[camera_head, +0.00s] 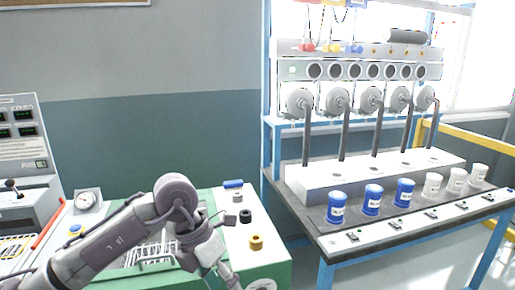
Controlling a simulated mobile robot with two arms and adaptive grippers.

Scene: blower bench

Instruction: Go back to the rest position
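My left arm (125,222) comes in from the lower left, bends at a rounded joint and runs down to the bottom edge over a green-and-white bench (265,225). Its last visible part is cut off at the bottom edge, so the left gripper's fingers do not show. My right arm and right gripper are not in view.
A blue-framed blower bench (330,243) at right carries blue jars (372,199), white jars (432,185) and round grey blowers (371,99). A control panel (22,135) and gauge (87,200) stand at left.

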